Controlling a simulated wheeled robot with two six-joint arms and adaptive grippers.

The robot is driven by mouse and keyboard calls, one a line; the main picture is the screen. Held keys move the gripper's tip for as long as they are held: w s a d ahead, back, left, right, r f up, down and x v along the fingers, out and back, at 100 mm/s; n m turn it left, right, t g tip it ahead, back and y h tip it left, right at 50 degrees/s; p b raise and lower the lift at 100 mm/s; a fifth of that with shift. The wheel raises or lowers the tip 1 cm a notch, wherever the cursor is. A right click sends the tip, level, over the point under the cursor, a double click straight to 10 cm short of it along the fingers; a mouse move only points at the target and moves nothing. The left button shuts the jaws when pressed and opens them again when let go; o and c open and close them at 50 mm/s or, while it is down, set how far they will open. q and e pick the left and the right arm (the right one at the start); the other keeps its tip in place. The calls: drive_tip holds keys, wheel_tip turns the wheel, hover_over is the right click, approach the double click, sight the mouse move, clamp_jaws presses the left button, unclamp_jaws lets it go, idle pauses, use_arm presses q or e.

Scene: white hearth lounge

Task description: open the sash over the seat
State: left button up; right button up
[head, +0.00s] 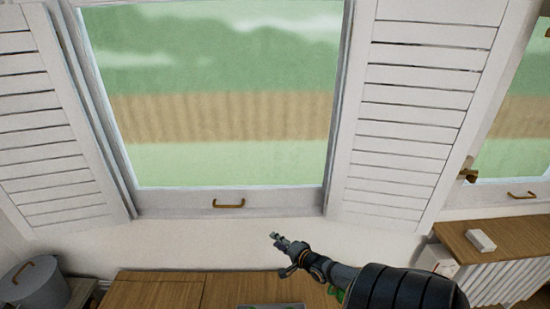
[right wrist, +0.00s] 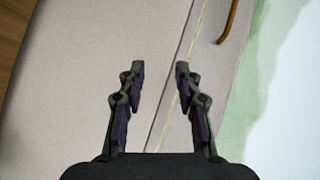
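The sash (head: 275,199) is a white-framed window over a wooden seat (head: 155,290), with a brass handle (head: 228,204) on its bottom rail. The rail appears to rest low against the sill, so the sash looks closed. My right gripper (head: 277,239) is below and to the right of the handle in the head view. In the right wrist view my right gripper (right wrist: 160,67) is open with nothing between its fingers. The handle (right wrist: 229,20) shows at the top there, apart from the fingers. My left gripper is not in view.
White louvered shutters stand open on the left (head: 48,130) and right (head: 415,110) of the window. A second window (head: 510,194) with a handle is at right, above a wooden shelf (head: 510,240) holding a small white box (head: 481,240). A grey lidded pot (head: 36,285) stands at lower left.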

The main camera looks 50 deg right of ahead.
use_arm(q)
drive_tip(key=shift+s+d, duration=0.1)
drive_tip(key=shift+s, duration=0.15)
use_arm(e)
drive_tip(key=shift+s+d+f, duration=0.2)
drive_tip(key=shift+s+f, duration=0.25)
drive_tip(key=shift+s, duration=0.25)
